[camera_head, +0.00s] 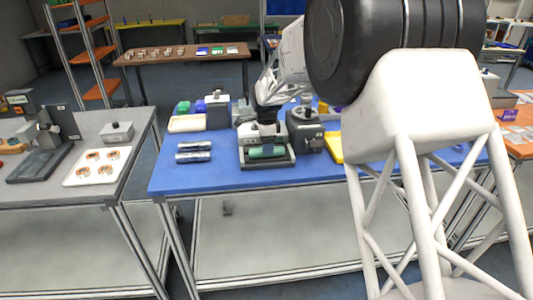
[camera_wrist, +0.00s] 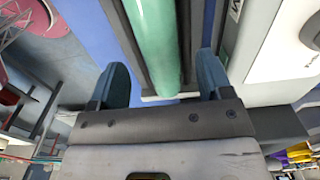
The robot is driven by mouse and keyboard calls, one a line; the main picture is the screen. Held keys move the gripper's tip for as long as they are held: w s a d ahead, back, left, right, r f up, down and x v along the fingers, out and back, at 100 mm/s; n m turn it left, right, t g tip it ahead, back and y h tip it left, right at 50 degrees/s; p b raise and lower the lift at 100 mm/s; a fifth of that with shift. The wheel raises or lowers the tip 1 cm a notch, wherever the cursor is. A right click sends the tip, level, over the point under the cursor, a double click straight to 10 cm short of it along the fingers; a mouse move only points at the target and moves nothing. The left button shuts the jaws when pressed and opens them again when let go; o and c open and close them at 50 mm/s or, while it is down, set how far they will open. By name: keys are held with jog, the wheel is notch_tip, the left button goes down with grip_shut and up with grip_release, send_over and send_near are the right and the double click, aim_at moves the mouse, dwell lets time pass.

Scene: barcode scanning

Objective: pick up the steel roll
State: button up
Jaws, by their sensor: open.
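Two silvery, dark-ended rolls, (camera_head: 194,146) and (camera_head: 194,157), lie side by side on the left of the blue table; either looks like steel. A green roll (camera_head: 267,152) lies in a grey cradle device (camera_head: 268,163) at the table's front middle. The green roll also shows in the wrist view (camera_wrist: 158,40), running up between the two fingers. My gripper (camera_wrist: 164,82) is open, with one finger on each side of the green roll's line and a gap to it on both sides. I cannot tell its exact height over the roll. The silvery rolls are away to its left.
A dark grey machine (camera_head: 304,130) stands just right of the cradle. A white tray (camera_head: 187,123) and a grey device (camera_head: 217,108) stand behind the silvery rolls. The blue table's front left (camera_head: 195,178) is clear.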

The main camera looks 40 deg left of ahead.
jog(key=shift+f, duration=1.45)
jog(key=c, duration=1.2)
jog(key=shift+r, duration=0.2)
jog(key=shift+r, duration=1.45)
jog(key=shift+s+r, duration=0.1)
jog(key=shift+r, duration=0.15)
jog(key=s+d, duration=0.3)
jog(key=d, duration=0.1)
jog(key=s+d+r, duration=0.1)
jog(key=s+d, duration=0.6)
jog(key=shift+s+d+r, duration=0.15)
jog(key=shift+s+d, duration=0.1)
jog(key=shift+d, duration=0.15)
